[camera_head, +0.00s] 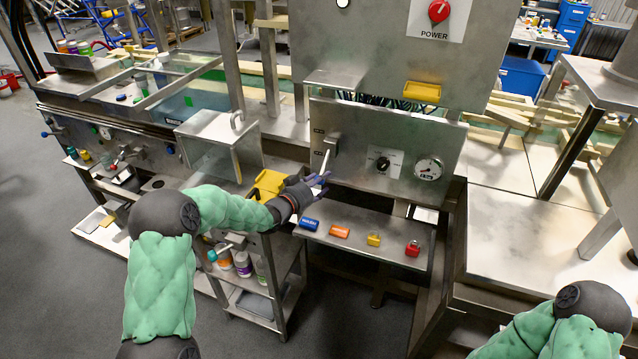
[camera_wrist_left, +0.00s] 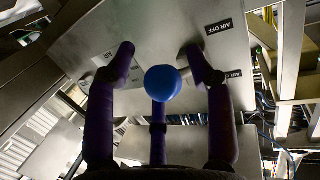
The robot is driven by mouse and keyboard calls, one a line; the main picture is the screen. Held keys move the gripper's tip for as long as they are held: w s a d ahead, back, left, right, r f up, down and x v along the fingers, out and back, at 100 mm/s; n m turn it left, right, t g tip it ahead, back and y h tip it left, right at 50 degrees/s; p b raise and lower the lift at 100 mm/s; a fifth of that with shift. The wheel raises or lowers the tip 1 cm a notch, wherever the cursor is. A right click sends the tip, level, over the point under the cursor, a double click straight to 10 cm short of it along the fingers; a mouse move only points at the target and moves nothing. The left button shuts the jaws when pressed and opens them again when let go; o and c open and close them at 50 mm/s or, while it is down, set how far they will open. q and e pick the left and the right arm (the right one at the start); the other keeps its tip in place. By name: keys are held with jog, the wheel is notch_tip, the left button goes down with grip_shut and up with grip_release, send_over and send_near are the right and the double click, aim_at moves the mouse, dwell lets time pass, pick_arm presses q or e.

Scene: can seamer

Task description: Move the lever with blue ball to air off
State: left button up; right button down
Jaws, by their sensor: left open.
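The blue ball (camera_wrist_left: 163,83) of the lever shows in the left wrist view, between the purple fingers of my left gripper (camera_wrist_left: 160,50). The fingers are spread open around it; I cannot tell whether any touches it. In the head view my left gripper (camera_head: 318,181) is at the lower left of the grey control panel (camera_head: 345,118), just below the pale lever arm (camera_head: 326,160); the ball cannot be made out there. An AIR OFF label (camera_wrist_left: 219,27) is on the panel, with another AIR label (camera_wrist_left: 234,74) partly readable. My right gripper is out of view.
The panel also carries a black knob (camera_head: 382,163) and a round gauge (camera_head: 428,169). Below, a shelf (camera_head: 370,228) holds blue, orange, yellow and red pieces. A red POWER knob (camera_head: 438,11) is above. A metal box (camera_head: 210,140) stands left of my gripper.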

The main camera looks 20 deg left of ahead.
pick_arm(q)
notch_tip(320, 180, up, 10)
dwell(0.5)
jog(key=shift+f, duration=0.1)
